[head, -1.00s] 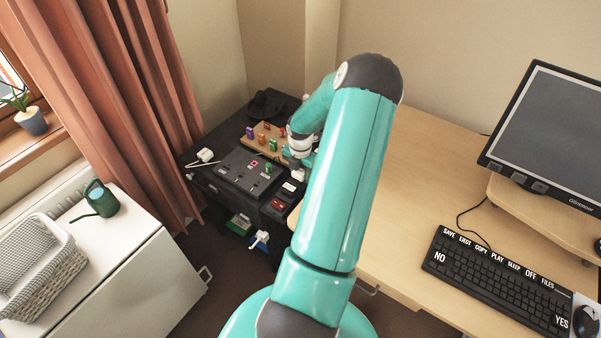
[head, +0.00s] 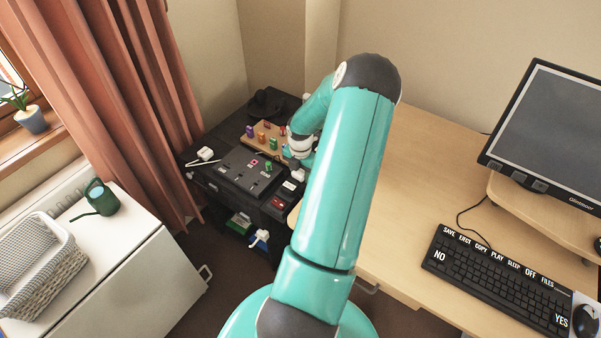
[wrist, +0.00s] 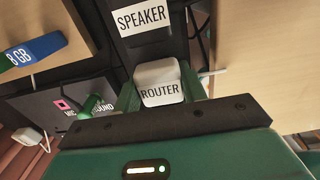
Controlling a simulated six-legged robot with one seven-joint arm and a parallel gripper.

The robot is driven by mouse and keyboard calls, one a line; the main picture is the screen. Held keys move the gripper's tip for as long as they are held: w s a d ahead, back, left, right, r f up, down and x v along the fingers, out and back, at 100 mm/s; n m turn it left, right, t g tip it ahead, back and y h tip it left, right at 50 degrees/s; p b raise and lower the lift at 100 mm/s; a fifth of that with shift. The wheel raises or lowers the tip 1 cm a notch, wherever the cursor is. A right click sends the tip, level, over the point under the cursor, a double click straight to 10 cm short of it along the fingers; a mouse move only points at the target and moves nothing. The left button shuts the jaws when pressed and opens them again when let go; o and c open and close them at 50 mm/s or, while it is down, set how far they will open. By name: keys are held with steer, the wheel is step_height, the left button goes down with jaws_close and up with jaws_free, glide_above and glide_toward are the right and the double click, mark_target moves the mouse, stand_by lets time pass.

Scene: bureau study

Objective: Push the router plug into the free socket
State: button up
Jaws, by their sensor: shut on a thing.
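The router plug (wrist: 160,78) is a white block with a ROUTER label. It sits between the green fingers of my gripper (wrist: 161,92), which is shut on it. Behind it in the wrist view is a black part with a SPEAKER label (wrist: 142,17). The free socket cannot be made out; the plug and gripper cover the area in front of them, and I cannot tell whether the plug touches a socket. In the head view my arm hides most of the gripper, at the right side of the low black cabinet (head: 205,180).
A black panel (head: 238,174) with a pink socket and a green plug lies left of my gripper. A wooden board (head: 262,151) with coloured sticks is behind it. A white adapter (head: 205,154) lies at the left. The wooden desk (head: 395,190) borders the right.

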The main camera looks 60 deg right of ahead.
mark_target(300, 171)
steer(key=o, duration=1)
steer(key=shift+r, duration=0.1)
step_height(300, 171, up, 14)
steer(key=shift+f, duration=0.2)
steer(key=w+a+r+m+h, duration=0.1)
steer(key=w+a+r+m, duration=0.1)
steer(key=w+a+r, duration=0.45)
steer(key=w+a+r+m+h, duration=0.1)
steer(key=w+a+r+m, duration=0.2)
steer(key=a, duration=0.6)
steer(key=w+a+r+m+h, duration=0.1)
steer(key=w+a+r+m, duration=0.15)
steer(key=a+r, duration=0.5)
steer(key=s+a+r+m+t+y, duration=0.1)
steer(key=s+a+r+m+t, duration=0.1)
steer(key=a, duration=0.6)
steer(key=s+a+r+m+t+y, duration=0.1)
steer(key=s+a+r+m, duration=0.2)
steer(key=a, duration=0.6)
steer(key=s+a+r+m+t+y, duration=0.1)
steer(key=s+a+r+m+t, duration=0.1)
steer(key=a, duration=0.7)
steer(key=shift+s+r+m+t, duration=0.3)
steer(key=shift+s+m, duration=0.3)
steer(key=shift+m, duration=0.25)
